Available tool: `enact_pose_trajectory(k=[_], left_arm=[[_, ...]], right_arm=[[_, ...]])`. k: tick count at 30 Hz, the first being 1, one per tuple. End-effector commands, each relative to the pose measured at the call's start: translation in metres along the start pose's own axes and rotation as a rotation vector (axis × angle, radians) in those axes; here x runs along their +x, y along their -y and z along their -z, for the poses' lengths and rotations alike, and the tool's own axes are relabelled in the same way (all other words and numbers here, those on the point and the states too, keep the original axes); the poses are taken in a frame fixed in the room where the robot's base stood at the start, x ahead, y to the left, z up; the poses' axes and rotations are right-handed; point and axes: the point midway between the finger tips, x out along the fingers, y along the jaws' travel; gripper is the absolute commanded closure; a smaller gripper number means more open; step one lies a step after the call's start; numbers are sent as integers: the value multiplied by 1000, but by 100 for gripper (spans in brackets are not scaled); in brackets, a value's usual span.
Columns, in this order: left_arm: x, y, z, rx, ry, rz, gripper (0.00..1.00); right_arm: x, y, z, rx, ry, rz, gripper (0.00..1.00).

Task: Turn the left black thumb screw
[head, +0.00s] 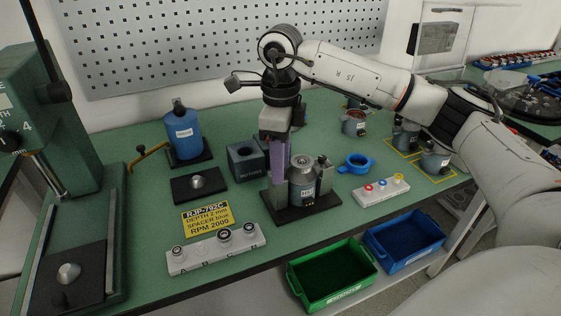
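A motor stator fixture with a black base plate (318,204) stands on the green bench. It holds a grey metal cylinder (301,186) with a white label. A small dark post with a knob (322,161) rises at the cylinder's right side. My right gripper (278,182) points straight down at the cylinder's left side, its purple-grey fingers low beside it. The fingers overlap from this side, so their opening is not visible. The left black thumb screw cannot be made out; the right gripper covers that area. My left gripper is not in view.
A dark block with a round hole (246,160) stands left of the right gripper. A blue ring (357,162) and a white strip with coloured rings (381,189) lie to the right. A yellow sign (208,219) and a white knob rack (216,249) lie front left.

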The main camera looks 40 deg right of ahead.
Motion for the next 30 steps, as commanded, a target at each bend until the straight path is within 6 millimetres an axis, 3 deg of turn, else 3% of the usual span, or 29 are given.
enact_pose_trajectory(k=[1,6,17,30], left_arm=[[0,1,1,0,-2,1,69],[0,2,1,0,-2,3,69],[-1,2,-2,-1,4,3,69],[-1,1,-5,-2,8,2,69]], right_arm=[[0,0,0,0,0,0,73],[0,0,0,0,0,0,100],[0,0,0,-42,0,0,100],[0,0,0,-364,0,0,100]])
